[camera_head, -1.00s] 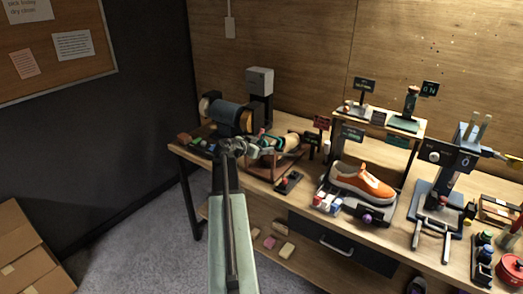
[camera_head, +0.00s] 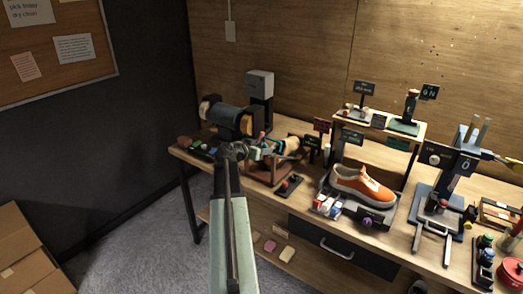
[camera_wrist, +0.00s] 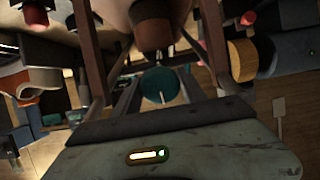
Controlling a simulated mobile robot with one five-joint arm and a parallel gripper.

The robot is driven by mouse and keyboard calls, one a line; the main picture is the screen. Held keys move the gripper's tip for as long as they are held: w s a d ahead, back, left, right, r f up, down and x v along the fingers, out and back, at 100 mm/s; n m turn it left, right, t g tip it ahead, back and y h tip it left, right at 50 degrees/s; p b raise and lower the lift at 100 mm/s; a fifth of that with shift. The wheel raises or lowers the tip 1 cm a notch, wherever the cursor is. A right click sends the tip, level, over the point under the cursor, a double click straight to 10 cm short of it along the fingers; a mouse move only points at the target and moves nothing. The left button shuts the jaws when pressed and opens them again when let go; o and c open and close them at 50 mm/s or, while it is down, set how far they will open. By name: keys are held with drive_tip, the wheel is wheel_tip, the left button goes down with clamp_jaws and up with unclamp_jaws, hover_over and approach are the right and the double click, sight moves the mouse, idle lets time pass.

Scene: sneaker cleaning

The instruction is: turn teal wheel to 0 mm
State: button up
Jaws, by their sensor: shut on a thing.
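The teal wheel (camera_wrist: 158,86) is a round disc with a pale line on its face, in the middle of the wrist view. It sits between the dark fingers of my gripper (camera_wrist: 160,92), which is shut on it. In the head view my gripper (camera_head: 238,151) reaches the left end of a reddish-brown wooden frame (camera_head: 277,168), and a bit of teal (camera_head: 256,153) shows just beside the fingers. The wheel's contact points and any millimetre scale are too small or hidden to read.
A dark blue cylinder machine (camera_head: 226,118) stands close behind my gripper. A small red-knobbed block (camera_head: 289,186) lies right of the frame. An orange sneaker (camera_head: 362,186) sits on a tray farther right. Open floor lies at the left front.

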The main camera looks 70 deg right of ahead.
drive_tip(key=o, duration=1.4)
drive_tip(key=shift+w, duration=0.1)
drive_tip(key=shift+c, duration=0.2)
drive_tip(key=p+v, duration=0.3)
drive_tip(key=v, duration=0.4)
drive_tip(key=shift+a+r, duration=0.2)
drive_tip(key=shift+a, duration=0.15)
